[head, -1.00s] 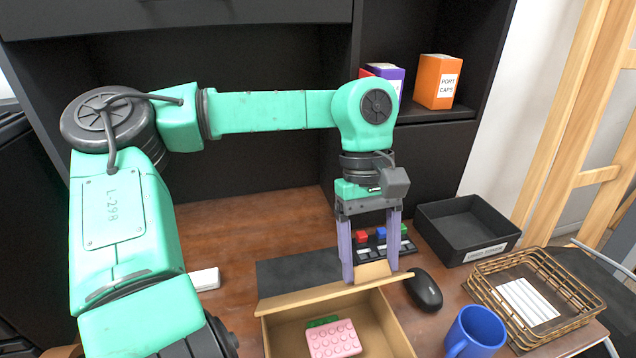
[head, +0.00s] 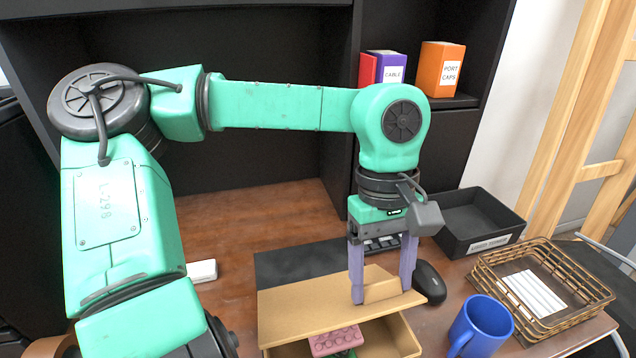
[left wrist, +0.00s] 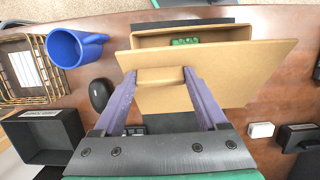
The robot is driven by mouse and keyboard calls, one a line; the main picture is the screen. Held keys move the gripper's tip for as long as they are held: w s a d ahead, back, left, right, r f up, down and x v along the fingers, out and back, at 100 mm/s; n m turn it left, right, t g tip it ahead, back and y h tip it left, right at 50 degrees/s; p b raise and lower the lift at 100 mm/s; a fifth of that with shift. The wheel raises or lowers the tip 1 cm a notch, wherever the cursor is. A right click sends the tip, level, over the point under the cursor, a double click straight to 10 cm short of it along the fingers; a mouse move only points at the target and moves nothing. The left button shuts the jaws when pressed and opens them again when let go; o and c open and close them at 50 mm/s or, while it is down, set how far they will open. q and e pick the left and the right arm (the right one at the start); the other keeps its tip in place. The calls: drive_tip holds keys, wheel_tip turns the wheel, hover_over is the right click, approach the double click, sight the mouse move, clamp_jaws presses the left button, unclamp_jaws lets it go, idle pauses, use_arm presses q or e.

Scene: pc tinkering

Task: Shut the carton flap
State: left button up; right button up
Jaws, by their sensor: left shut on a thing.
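The carton (head: 402,338) stands open at the front of the desk, with pink and green bricks (head: 336,340) inside. Its flap (head: 300,308) is tilted over the back part of the opening and hides some of the inside. My left gripper (head: 383,296) is shut on the flap's raised tab (head: 381,289). In the left wrist view the two purple fingers (left wrist: 160,80) sit at either side of the tab, and the flap (left wrist: 235,70) spreads out beyond them. A green brick (left wrist: 186,41) shows past the flap's edge. My right gripper is not in view.
A black mouse (head: 430,284) lies right of the flap. A blue mug (head: 481,328), a wire basket (head: 597,294) and a black tray (head: 480,222) stand on the right. A small white box (head: 202,271) lies left. The desk's back left is clear.

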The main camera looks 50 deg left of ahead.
sight(388, 303)
use_arm(q)
drive_tip(key=shift+s+d+f+y+b, duration=0.2)
drive_tip(key=shift+d+f+b, duration=0.1)
drive_tip(key=shift+f+b, duration=0.2)
drive_tip(key=shift+s+d+f+y+b, duration=0.1)
drive_tip(key=shift+d+f+y+b, duration=0.1)
drive_tip(key=shift+d+f+b, duration=0.2)
drive_tip(key=shift+s+d+f+t+y+b, duration=0.15)
drive_tip(key=shift+d+f+b, duration=0.1)
drive_tip(key=shift+f+b, duration=0.25)
drive_tip(key=shift+s+d+f+t+y+b, duration=0.1)
drive_tip(key=shift+d+f+t+y+b, duration=0.1)
drive_tip(key=shift+f+b, duration=0.3)
